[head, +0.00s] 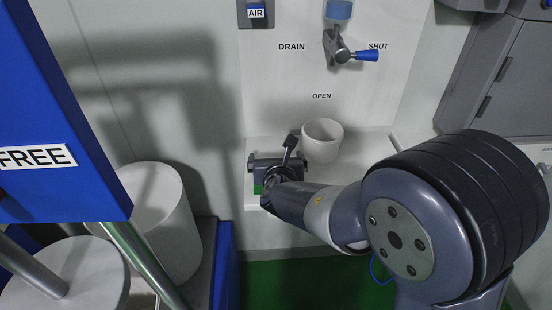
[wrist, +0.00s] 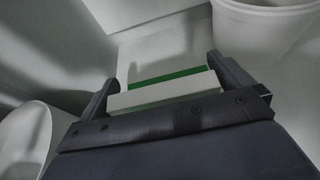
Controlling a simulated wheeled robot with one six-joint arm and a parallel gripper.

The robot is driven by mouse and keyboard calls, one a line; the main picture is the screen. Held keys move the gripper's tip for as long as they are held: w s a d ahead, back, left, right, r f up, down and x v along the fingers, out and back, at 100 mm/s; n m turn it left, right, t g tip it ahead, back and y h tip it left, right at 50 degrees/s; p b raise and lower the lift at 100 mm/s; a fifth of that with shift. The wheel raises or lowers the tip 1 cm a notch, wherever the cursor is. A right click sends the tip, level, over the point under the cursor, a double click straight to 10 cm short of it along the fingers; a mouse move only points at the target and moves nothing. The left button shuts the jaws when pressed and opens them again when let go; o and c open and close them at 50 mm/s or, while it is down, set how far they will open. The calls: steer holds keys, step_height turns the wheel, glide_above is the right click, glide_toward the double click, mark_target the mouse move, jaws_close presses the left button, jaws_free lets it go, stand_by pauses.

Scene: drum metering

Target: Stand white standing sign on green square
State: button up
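My gripper (head: 277,167) is low over the white shelf, seen from behind in the head view. In the wrist view, my gripper's two fingers (wrist: 162,78) stand wide apart, at either end of a pale white bar, which I take to be the white standing sign (wrist: 160,94). The bar fills the gap between them, and they appear closed on its ends. A strip of the green square (wrist: 165,76) shows just beyond the sign. A small green patch (head: 257,190) shows below my gripper in the head view. The sign's base and its contact with the green are hidden.
A white cup (head: 322,139) stands on the shelf (head: 367,145) just right of my gripper. A blue-handled valve (head: 345,53) is on the wall above. White drums (head: 163,215) and a blue panel marked FREE (head: 60,120) are at the left.

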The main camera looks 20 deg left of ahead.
steer(key=shift+r, duration=0.1)
steer(key=shift+r, duration=0.15)
steer(key=p+v, duration=0.1)
steer(key=v, duration=1.1)
steer(key=shift+p, duration=0.3)
steer(key=x, duration=0.4)
steer(key=b+x, duration=0.1)
steer(key=x, duration=0.7)
steer(key=shift+w+f+b, duration=0.1)
steer(key=shift+f+b, duration=0.2)
steer(key=shift+f, duration=0.05)
steer(key=shift+r+p, duration=0.5)
steer(key=shift+r, duration=0.9)
